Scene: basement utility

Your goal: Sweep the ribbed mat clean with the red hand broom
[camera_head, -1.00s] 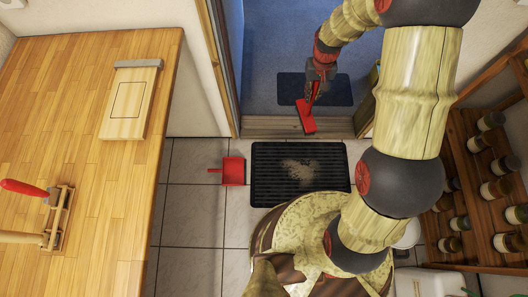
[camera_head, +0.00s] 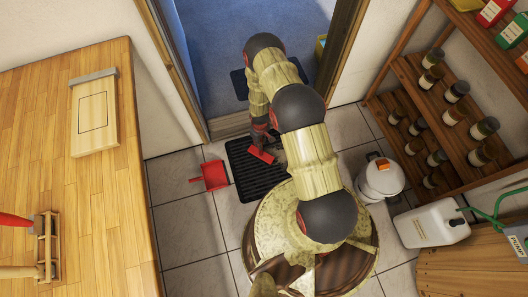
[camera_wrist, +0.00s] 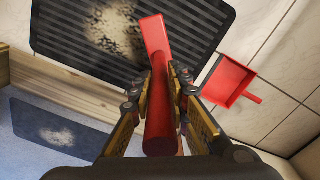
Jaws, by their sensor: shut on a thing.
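My gripper (camera_head: 261,137) is shut on the handle of the red hand broom (camera_head: 261,155), over the far part of the black ribbed mat (camera_head: 254,187). In the wrist view the fingers (camera_wrist: 164,84) clasp the broom (camera_wrist: 155,38), whose head is over the ribbed mat (camera_wrist: 205,14). A pale patch of debris (camera_wrist: 112,30) lies on the mat beside the broom head. I cannot tell whether the broom touches the mat. In the head view my arm hides part of the mat.
A red dustpan (camera_head: 214,176) lies on the tiles left of the mat. A second dark mat (camera_wrist: 40,140) with a pale patch lies beyond the wooden threshold (camera_head: 228,125). A wooden worktop (camera_head: 100,200) stands left; a white canister (camera_head: 432,223) and shelves (camera_head: 400,75) stand right.

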